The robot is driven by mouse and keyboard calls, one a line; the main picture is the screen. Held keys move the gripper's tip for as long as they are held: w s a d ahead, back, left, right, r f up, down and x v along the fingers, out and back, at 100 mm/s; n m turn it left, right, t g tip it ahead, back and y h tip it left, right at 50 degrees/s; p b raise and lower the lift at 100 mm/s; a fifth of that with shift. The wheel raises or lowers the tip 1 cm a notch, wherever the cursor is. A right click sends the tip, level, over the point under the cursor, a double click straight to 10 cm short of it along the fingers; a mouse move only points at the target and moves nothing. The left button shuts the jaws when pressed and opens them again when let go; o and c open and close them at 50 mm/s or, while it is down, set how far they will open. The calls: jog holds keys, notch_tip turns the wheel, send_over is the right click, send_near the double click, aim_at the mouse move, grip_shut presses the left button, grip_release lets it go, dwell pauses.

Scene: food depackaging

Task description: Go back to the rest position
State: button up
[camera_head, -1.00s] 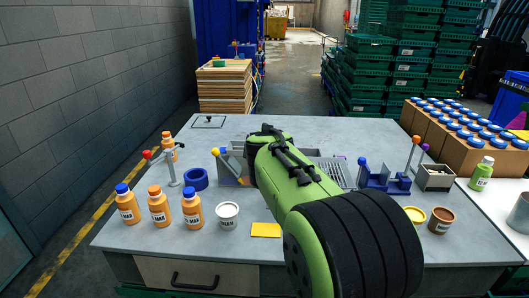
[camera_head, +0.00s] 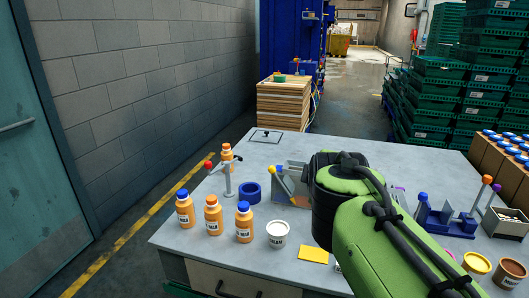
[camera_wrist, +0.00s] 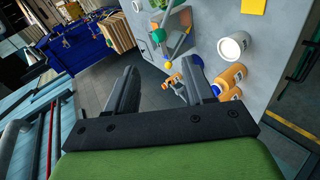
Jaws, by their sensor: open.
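My gripper (camera_wrist: 160,68) shows in the wrist view with its two dark fingers spread apart and nothing between them. Beyond the fingers are the tilted grey table (camera_wrist: 215,20), a white tub (camera_wrist: 232,46) and an orange bottle (camera_wrist: 230,76), apart from the fingers. In the head view my green and black arm reaches in from the lower right over the table (camera_head: 190,238). It hides the table's middle right, and my fingers cannot be made out there.
Orange bottles with blue or orange caps (camera_head: 213,215), a white tub (camera_head: 277,235), blue tape (camera_head: 250,192) and a yellow card (camera_head: 314,255) stand or lie left of my arm. A blue holder (camera_head: 445,218) is at right. Green crates (camera_head: 425,95) stand behind. The back-left tabletop is mostly clear.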

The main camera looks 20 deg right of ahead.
jog(key=s+a+f+m+g+y+p, duration=0.2)
jog(key=s+a+m, duration=0.3)
jog(key=s, duration=0.6)
jog(key=s+a+f+m+g+y+p, duration=0.2)
jog(key=s+a+f+m+y+p, duration=0.1)
jog(key=s+a, duration=0.4)
jog(key=s+f+m+p, duration=0.1)
jog(key=s+f+m, duration=0.1)
jog(key=s, duration=0.1)
jog(key=shift+s+a+f+m, duration=0.15)
jog(key=shift+s+a+m, duration=0.15)
jog(key=shift+s+a, duration=0.1)
